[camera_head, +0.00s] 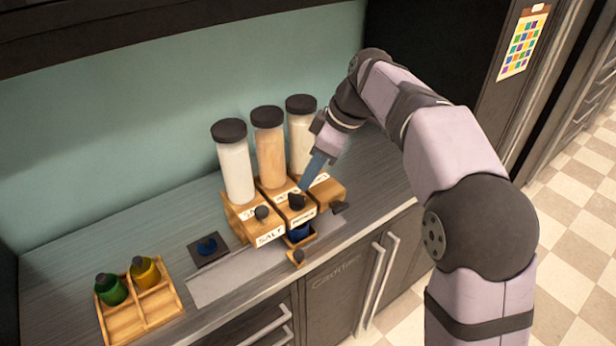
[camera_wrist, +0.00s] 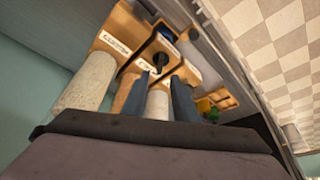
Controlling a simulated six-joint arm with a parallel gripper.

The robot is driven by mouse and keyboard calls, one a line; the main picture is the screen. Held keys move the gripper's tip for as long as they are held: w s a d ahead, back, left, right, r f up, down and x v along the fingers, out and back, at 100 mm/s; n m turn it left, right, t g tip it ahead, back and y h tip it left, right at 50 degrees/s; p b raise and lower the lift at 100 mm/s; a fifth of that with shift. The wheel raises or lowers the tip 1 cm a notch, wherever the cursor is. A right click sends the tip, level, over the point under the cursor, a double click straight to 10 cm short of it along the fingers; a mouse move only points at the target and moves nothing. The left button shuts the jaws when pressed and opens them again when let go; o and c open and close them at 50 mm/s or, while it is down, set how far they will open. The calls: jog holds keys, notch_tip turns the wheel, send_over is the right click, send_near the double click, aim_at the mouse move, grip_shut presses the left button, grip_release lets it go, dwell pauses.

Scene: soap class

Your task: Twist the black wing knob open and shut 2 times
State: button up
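A black knob (camera_head: 297,201) with a wing-like shape sits on the front of the middle wooden dispenser (camera_head: 287,189), above a white label. In the wrist view the dark knob (camera_wrist: 160,61) lies just beyond and between my fingertips. My gripper (camera_head: 304,188) points down at this knob from above right. In the wrist view its two blue-grey fingers (camera_wrist: 158,76) are apart, with no visible object clamped. I cannot tell whether a finger touches the knob. A blue cup (camera_head: 298,233) stands below the middle dispenser and also shows in the wrist view (camera_wrist: 164,32).
Neighbouring dispensers carry black knobs at left (camera_head: 262,213) and right (camera_head: 340,207). Three tall jars (camera_head: 270,155) rise behind. A blue item (camera_head: 207,246) rests on a dark square. A wooden tray (camera_head: 158,310) holds green (camera_head: 111,290) and yellow (camera_head: 145,271) jars. The grey mat (camera_head: 220,288) has clear space.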

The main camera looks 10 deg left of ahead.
jog(key=shift+r, duration=0.2)
jog(key=shift+p+v, duration=1.45)
jog(key=shift+v, duration=0.45)
jog(key=shift+s+d+r+p, duration=0.3)
jog(key=shift+s+r, duration=0.15)
jog(key=shift+r, duration=0.35)
jog(key=shift+s+d+r+p, duration=0.15)
jog(key=shift+s+r+p, duration=0.25)
jog(key=shift+r, duration=0.4)
jog(key=shift+s+d+r+p, duration=0.25)
jog(key=shift+s+r, duration=0.2)
jog(key=shift+r, duration=0.35)
